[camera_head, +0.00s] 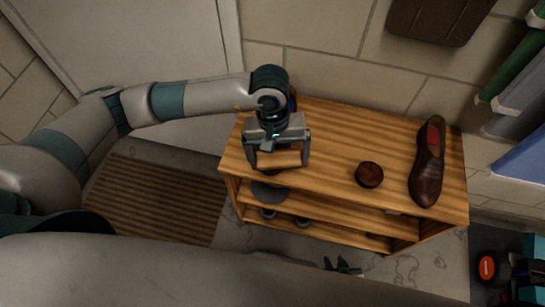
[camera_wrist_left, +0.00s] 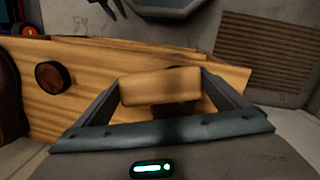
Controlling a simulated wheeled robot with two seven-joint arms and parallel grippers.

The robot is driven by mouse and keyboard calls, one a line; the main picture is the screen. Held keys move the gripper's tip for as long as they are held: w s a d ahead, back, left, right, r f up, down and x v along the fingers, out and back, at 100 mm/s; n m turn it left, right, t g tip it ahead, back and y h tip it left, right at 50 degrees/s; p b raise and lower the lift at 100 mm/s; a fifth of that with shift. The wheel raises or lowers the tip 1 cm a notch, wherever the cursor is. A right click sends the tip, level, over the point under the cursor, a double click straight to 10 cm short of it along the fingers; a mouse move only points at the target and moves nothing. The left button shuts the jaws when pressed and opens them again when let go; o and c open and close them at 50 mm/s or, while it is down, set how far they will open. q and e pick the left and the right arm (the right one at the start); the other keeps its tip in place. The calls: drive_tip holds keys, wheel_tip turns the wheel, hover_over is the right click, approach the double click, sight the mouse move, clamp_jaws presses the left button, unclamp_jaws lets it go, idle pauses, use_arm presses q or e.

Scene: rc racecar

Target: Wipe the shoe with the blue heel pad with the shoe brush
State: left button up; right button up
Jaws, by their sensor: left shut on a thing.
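My left gripper (camera_head: 277,160) is over the left part of the wooden rack's top, shut on a pale wooden block, the shoe brush (camera_head: 279,158). The brush also lies across between the fingers in the left wrist view (camera_wrist_left: 160,88). A dark shoe with a bit of blue (camera_head: 292,101) shows just behind the gripper and is mostly hidden by it. Whether the brush touches that shoe cannot be told. A brown shoe with a red heel pad (camera_head: 427,170) lies on the right of the rack. Dark prongs low in the head view look like my right gripper (camera_head: 342,265); their opening is unclear.
The wooden rack (camera_head: 330,130) has a round dark tin (camera_head: 369,175) on top, left of the red-pad shoe. Lower shelves hold some items. A wall stands close behind; a striped mat (camera_head: 155,200) lies left. The rack's top middle is clear.

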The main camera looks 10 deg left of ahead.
use_arm(q)
drive_tip(key=shift+d+f, duration=0.1)
drive_tip(key=shift+d, duration=0.2)
drive_tip(key=shift+b, duration=0.5)
drive_tip(key=shift+a, duration=0.1)
drive_tip(key=shift+w+a+f+b, duration=0.1)
drive_tip(key=shift+a+b, duration=1.05)
drive_tip(key=shift+a, duration=0.4)
